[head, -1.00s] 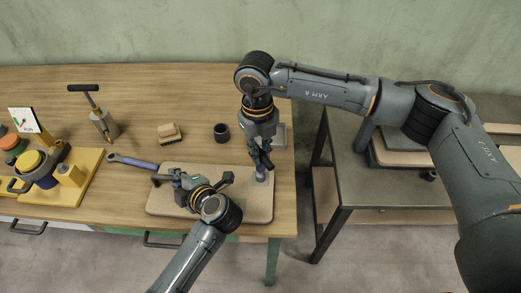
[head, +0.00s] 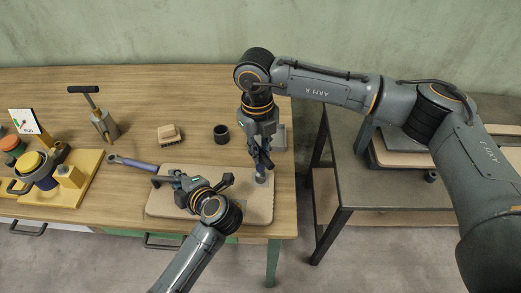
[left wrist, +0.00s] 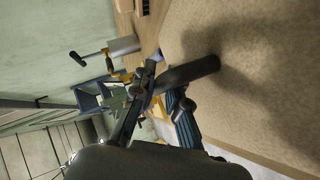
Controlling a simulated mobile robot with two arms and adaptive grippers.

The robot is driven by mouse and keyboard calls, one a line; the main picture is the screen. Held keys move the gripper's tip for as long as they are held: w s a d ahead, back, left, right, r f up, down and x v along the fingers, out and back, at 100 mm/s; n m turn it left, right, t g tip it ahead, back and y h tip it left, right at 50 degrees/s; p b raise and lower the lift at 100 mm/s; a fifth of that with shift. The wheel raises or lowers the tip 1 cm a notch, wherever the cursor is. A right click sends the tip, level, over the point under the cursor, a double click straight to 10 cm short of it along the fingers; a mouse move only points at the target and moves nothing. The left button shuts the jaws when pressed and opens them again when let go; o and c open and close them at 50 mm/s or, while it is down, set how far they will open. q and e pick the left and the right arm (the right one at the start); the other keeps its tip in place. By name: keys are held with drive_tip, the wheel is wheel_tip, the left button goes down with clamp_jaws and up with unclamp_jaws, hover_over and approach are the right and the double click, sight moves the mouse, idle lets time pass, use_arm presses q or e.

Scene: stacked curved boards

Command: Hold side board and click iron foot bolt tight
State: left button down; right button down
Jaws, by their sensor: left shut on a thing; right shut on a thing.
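The side board (head: 255,210) is a light tan panel with rounded corners, lying flat near the bench's front right edge. It also fills the right of the left wrist view (left wrist: 265,85). My left gripper (head: 177,179) is over the board's left part, shut on a dark rounded bar (left wrist: 195,71) seen in the left wrist view. My right gripper (head: 262,157) points down over the board's right end. It is shut on a grey upright piece, apparently the iron foot (head: 261,178), standing on the board. The bolt itself is hidden or too small to make out.
A blue-handled wrench (head: 138,164) lies just beyond the board's left end. A brush (head: 169,134) and a dark cup (head: 221,134) stand behind it. A yellow tool stand (head: 84,188) is at left. A grey side table (head: 372,180) stands across a gap at right.

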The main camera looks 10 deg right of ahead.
drive_tip(key=shift+r, duration=0.85)
idle(1.2)
drive_tip(key=shift+r, duration=2.45)
use_arm(q)
drive_tip(key=c, duration=1.3)
unclamp_jaws()
drive_tip(key=v, duration=1.2)
drive_tip(key=shift+r, duration=0.1)
